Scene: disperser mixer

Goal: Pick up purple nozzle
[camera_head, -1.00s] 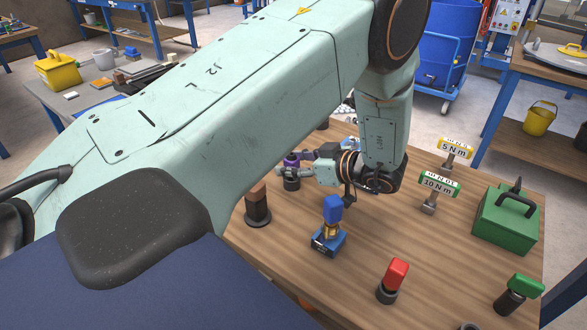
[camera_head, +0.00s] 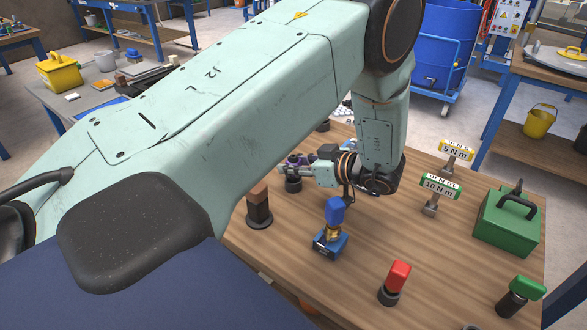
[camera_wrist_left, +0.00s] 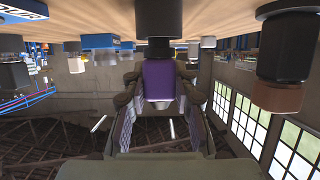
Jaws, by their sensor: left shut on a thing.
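The purple nozzle (camera_wrist_left: 158,80) shows between the two fingers of my left gripper (camera_wrist_left: 157,97) in the left wrist view, which is upside down. The fingers are shut on the nozzle's sides. The nozzle is in line with a black round holder (camera_wrist_left: 157,18) on the table; whether it still sits in it I cannot tell. In the head view my left gripper (camera_head: 294,166) is at the far side of the table, over the black holder (camera_head: 293,184). There the fingers hide most of the purple nozzle. My right gripper is not in view.
On the wooden table (camera_head: 350,285) are a brown-topped holder (camera_head: 258,208), a blue-topped piece (camera_head: 333,212), a red-topped piece (camera_head: 398,276), a green-topped piece (camera_head: 525,287), a green box (camera_head: 500,225) and two torque signs (camera_head: 440,186).

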